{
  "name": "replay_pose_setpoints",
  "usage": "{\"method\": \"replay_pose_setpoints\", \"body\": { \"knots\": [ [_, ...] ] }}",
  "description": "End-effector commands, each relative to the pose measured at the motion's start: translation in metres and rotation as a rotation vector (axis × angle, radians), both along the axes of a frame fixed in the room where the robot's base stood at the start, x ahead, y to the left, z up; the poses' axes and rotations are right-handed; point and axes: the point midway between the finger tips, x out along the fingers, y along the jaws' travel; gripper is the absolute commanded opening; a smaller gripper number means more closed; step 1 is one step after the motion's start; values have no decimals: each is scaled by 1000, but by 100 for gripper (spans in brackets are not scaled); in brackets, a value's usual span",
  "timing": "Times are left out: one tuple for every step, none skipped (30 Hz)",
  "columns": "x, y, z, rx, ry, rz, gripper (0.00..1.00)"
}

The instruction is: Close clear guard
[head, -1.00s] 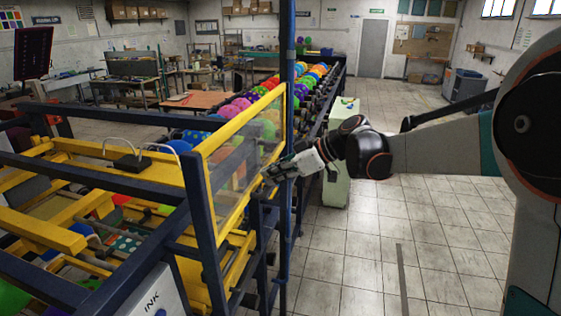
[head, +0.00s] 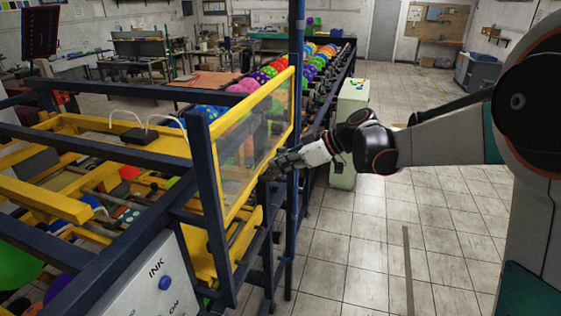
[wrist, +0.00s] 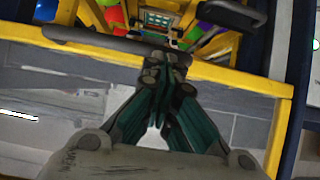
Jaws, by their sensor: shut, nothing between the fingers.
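The clear guard (head: 264,130) is a see-through panel in a yellow frame on the near side of the printing machine. In the head view it stands roughly upright. My gripper (head: 272,168) is at the panel's lower right, close to its lower edge. In the wrist view my gripper (wrist: 160,78) is shut and empty. Its fingertips overlap a dark bar (wrist: 95,46) that runs along the guard's yellow frame (wrist: 225,77). I cannot tell whether the fingertips touch the bar or the frame.
A blue post (head: 296,110) stands right beside my gripper. The ink box (head: 150,285) is at the lower left. Rows of coloured balloons (head: 270,75) run back behind the guard. A pale green cabinet (head: 350,100) stands beyond my wrist. The tiled floor at the right is open.

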Motion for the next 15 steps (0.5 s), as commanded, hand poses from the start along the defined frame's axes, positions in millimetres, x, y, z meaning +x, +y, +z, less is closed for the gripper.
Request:
{"method": "replay_pose_setpoints", "body": {
  "knots": [
    [0, 0, -23, -1, 0, 1, 0],
    [0, 0, -31, -1, 0, 1, 0],
    [0, 0, -43, -1, 0, 1, 0],
    [0, 1, -51, -1, 0, 1, 0],
    [0, 1, -60, -1, 0, 1, 0],
    [0, 1, -72, -1, 0, 1, 0],
    [0, 1, -80, -1, 0, 1, 0],
    [0, 1, -88, -1, 0, 1, 0],
    [0, 1, -100, -1, 0, 1, 0],
    [0, 1, -108, -1, 0, 1, 0],
    [0, 1, -117, -1, 0, 1, 0],
    [0, 1, -128, -1, 0, 1, 0],
    [1, 1, -137, -1, 0, 1, 0],
    [0, 1, -145, 0, 0, 1, 0],
    [0, 1, -156, 0, 0, 1, 0]
  ]
}}
